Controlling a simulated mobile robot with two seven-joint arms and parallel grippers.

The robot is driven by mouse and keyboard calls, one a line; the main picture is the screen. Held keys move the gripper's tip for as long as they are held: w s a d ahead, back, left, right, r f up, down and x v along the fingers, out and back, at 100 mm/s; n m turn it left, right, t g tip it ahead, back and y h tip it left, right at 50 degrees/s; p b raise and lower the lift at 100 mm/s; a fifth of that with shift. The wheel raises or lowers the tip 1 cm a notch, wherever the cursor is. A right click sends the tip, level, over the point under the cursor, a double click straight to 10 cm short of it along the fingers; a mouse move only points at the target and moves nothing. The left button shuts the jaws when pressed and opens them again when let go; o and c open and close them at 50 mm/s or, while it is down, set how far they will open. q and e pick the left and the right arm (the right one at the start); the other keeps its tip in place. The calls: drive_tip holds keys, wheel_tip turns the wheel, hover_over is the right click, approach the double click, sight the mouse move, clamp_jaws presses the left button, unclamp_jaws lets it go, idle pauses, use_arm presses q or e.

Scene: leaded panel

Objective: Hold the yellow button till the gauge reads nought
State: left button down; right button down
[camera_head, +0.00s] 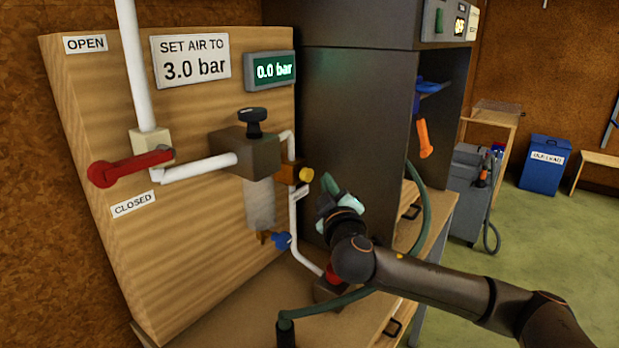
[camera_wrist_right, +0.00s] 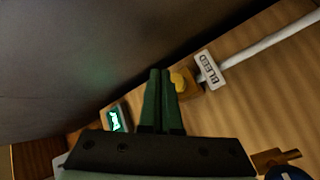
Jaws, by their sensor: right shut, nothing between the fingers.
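In the right wrist view the button (camera_wrist_right: 178,80) is just right of my fingertips, beside the BLEED label (camera_wrist_right: 211,69). The digital gauge (camera_head: 270,70) reads 0.0 bar; it also shows, small, in the right wrist view (camera_wrist_right: 115,119). My right gripper (camera_head: 326,183) is shut and empty, a little right of the button. A small gap seems to separate them in the head view. My left gripper is out of view.
A red lever (camera_head: 130,167) lies across the pipe, between the OPEN and CLOSED labels. A sign (camera_head: 190,62) says SET AIR TO 3.0 bar. A dark cabinet (camera_head: 340,110) stands right behind my gripper. A green hose (camera_head: 422,215) hangs beside the arm.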

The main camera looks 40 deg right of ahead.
drive_tip(key=s, duration=0.1)
drive_tip(key=s+d+b, duration=0.1)
drive_tip(key=s, duration=0.1)
drive_tip(key=shift+s, duration=0.3)
idle(0.5)
